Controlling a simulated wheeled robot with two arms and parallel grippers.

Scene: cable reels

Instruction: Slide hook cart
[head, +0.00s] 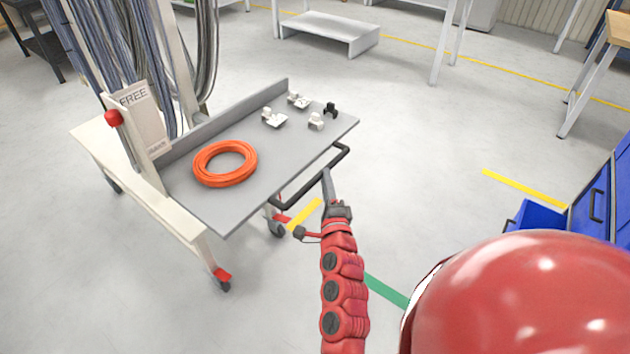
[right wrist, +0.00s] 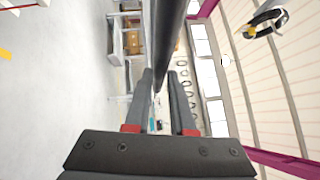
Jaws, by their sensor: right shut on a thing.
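The hook cart has a grey deck (head: 210,200) on a cream frame, with bundles of grey and blue cables hanging from its uprights at the left. A black handle bar (head: 295,192) runs along its near right side. My right gripper (head: 326,176) reaches up from below and is shut on the bar. In the right wrist view the dark bar (right wrist: 168,40) passes between the two fingers (right wrist: 161,80). The exact contact is partly hidden. My left gripper is in no view.
An orange cable coil (head: 225,163) and several small fittings (head: 275,119) lie on the deck. Casters with red levers (head: 222,274) show beneath. Blue drawers (head: 595,200) and an open blue bin (head: 535,214) stand at the right. Grey floor between cart and drawers is clear.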

